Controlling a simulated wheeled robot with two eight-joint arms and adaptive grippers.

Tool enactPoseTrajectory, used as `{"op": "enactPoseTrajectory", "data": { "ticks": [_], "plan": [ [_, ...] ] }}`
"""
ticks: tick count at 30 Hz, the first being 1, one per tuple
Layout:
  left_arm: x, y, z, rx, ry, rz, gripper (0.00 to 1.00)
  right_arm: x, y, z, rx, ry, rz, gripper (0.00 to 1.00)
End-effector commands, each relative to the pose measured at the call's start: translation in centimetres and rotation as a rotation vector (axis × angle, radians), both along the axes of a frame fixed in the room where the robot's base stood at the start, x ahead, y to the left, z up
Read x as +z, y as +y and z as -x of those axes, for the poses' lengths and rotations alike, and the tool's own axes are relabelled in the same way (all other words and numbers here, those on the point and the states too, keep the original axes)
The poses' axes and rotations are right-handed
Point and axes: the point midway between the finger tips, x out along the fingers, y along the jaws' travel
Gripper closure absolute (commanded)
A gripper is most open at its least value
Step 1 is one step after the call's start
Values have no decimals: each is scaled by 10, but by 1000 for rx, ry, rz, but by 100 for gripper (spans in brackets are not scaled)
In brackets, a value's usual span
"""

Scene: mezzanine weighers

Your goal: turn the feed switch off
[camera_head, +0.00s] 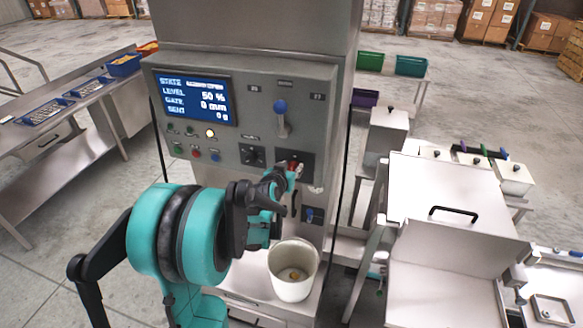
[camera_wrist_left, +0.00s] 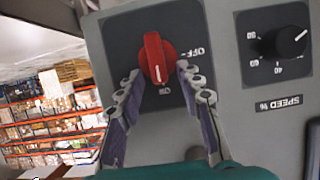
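The feed switch is a red rotary knob (camera_wrist_left: 157,58) on a dark plate of the grey machine panel. Its white pointer line is at the end next to the ON label (camera_wrist_left: 165,91); the OFF label (camera_wrist_left: 194,52) is to the right. In the head view the red knob (camera_head: 294,166) is partly hidden by my left gripper (camera_head: 284,180). In the left wrist view my left gripper (camera_wrist_left: 158,70) is open, its fingertips on either side of the knob. I cannot tell whether they touch it. My right gripper is not in view.
A speed dial (camera_wrist_left: 290,42) sits beside the switch. The panel screen (camera_head: 193,96) reads level 50 %, gate 0 mm. A cream bucket (camera_head: 291,285) stands below my gripper. A steel table (camera_head: 60,160) is at left.

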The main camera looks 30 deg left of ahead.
Motion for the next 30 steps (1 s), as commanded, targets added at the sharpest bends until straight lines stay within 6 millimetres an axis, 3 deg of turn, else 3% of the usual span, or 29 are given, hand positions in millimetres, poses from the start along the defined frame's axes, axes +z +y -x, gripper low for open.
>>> {"op": "enactPoseTrajectory", "data": {
  "ticks": [9, 13, 14, 30],
  "plan": [
    [-1, 1, -3, 0, 0, 0, 64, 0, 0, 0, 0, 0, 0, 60],
    [-1, 1, -3, 0, 0, 0, 98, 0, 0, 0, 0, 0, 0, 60],
    [-1, 1, -3, 0, 0, 0, 100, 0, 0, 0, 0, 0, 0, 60],
    [-2, 5, -2, 3, -23, 92, 100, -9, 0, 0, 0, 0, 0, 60]
  ]
}}
